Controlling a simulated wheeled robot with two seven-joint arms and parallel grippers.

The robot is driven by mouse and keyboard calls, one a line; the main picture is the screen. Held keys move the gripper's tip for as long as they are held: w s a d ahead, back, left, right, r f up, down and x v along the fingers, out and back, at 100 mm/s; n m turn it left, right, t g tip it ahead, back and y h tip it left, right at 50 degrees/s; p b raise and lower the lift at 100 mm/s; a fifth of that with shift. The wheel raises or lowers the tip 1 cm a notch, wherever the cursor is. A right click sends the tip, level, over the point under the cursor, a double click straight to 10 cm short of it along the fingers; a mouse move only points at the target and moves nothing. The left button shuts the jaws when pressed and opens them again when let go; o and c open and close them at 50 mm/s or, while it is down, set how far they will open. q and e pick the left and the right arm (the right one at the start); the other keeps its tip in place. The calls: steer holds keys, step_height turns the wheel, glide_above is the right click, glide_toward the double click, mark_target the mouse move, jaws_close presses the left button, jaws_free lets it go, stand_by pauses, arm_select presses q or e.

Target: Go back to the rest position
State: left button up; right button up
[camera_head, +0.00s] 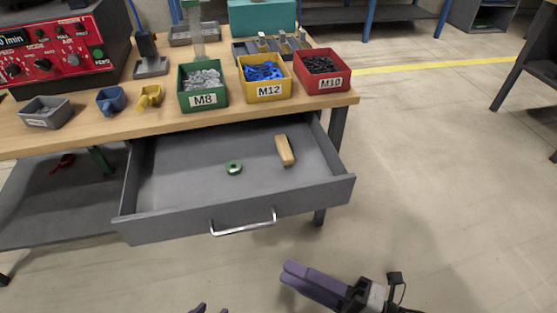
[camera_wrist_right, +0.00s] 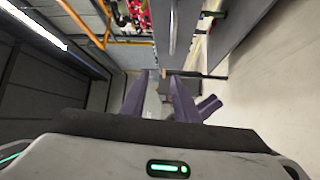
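My right gripper (camera_head: 288,272) is at the bottom of the head view, in front of the drawer and apart from it. In the right wrist view its two purple fingers (camera_wrist_right: 158,76) stand apart with nothing between them, so it is open and empty. Only the purple fingertips of my left gripper (camera_head: 210,309) show at the bottom edge of the head view. They are spaced apart, and nothing shows between them. The rest of the left gripper is out of the frame.
The workbench (camera_head: 140,122) has its grey drawer (camera_head: 190,160) pulled open, with a green ring (camera_head: 233,168) and a tan block (camera_head: 285,150) inside. Green (camera_head: 203,101), yellow (camera_head: 265,91) and red (camera_head: 322,84) bins stand on the bench. The floor at right is clear.

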steer(key=w+d+f+m+t+h+p, duration=0.1)
steer(key=w+d+m+t+h+p, duration=0.15)
steer(key=m+h, duration=0.45)
steer(key=w+d+m+t+h+p, duration=0.2)
steer(key=d+m+t+h, duration=0.15)
steer(key=m, duration=0.65)
steer(key=s+d+f+m+g+h+p, duration=0.2)
steer(key=s+d+f+m+g+h, duration=0.2)
steer(key=s+m, duration=0.5)
step_height(320, 180, down, 3)
steer(key=shift+d+f+m+g, duration=0.15)
steer(key=shift+d+m+g, duration=0.45)
steer(key=shift+d+g, duration=0.35)
steer(key=shift+w+a, duration=0.1)
